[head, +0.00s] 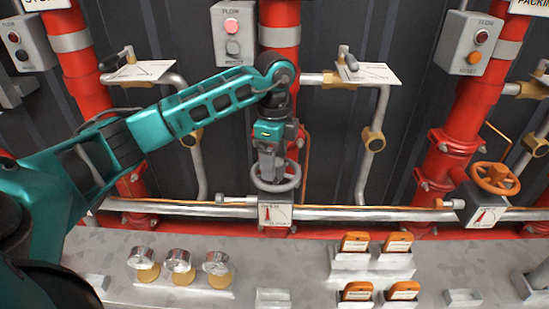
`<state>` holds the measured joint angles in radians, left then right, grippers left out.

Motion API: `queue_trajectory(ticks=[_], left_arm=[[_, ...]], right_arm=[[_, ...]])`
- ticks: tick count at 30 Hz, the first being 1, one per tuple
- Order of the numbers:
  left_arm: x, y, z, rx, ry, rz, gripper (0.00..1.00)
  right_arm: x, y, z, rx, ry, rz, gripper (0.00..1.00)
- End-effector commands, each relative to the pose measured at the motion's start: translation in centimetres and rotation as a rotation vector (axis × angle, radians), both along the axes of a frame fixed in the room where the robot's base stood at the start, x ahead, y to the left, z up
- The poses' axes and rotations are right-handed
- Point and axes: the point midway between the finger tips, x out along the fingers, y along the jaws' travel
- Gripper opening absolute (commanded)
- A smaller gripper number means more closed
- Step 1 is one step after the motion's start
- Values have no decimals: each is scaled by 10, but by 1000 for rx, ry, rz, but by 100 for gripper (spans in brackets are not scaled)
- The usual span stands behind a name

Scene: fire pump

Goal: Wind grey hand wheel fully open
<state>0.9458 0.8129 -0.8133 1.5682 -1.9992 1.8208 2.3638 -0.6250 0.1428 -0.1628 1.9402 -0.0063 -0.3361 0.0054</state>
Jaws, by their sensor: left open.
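The grey hand wheel (290,184) sits on a valve in front of the middle red pipe, just above a white plate with a red pointer (274,213). My left arm reaches in from the left, and its gripper (268,178) points down at the wheel. The gripper is open, with its fingers at the wheel's middle and hiding part of it. Whether the fingers touch the wheel I cannot tell. My right gripper is not in view.
An orange hand wheel (495,178) is on the right valve. A horizontal silver pipe (350,213) runs behind the wheels. Several gauges (180,262) and orange devices (356,242) stand on the grey bench (120,245) below. Grey button boxes (232,34) hang above.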

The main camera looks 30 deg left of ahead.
Motion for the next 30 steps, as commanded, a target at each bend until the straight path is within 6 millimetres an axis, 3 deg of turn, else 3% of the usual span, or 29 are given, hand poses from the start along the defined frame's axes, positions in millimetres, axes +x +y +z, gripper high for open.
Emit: queue_trajectory(ticks=[18, 30], left_arm=[[0, 0, 61, 0, -2, 0, 73], [0, 0, 67, 0, 0, 0, 73]], right_arm=[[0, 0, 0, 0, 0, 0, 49], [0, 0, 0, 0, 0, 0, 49]])
